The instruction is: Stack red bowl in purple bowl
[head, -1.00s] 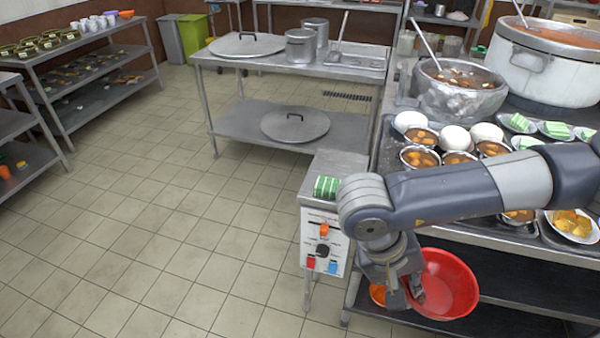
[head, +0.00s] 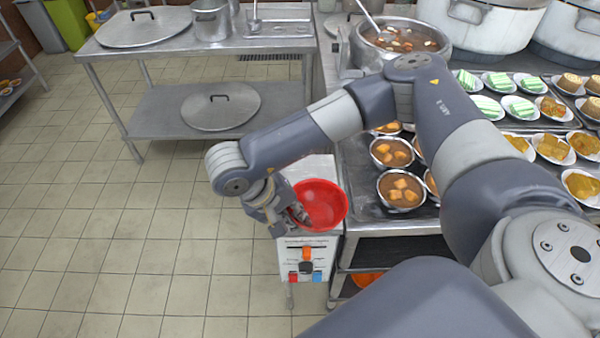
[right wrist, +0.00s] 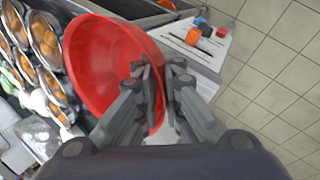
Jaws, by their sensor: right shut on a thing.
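The red bowl (head: 328,203) is a wide, smooth bowl in the middle of the head view, in front of the small control box. My right gripper (head: 298,213) is shut on the bowl's left rim. In the right wrist view, the red bowl (right wrist: 98,62) is tilted and the fingers of my right gripper (right wrist: 160,75) pinch its wall. I cannot make out a purple bowl in the current views. My left gripper is not in view.
The control box (head: 305,262) with coloured switches stands below the bowl. To its right, a steel counter holds soup bowls (head: 400,190) and plated food. A stockpot (head: 395,45) stands behind. An orange bowl (head: 368,279) is on a lower shelf. Tiled floor (head: 130,240) is clear at left.

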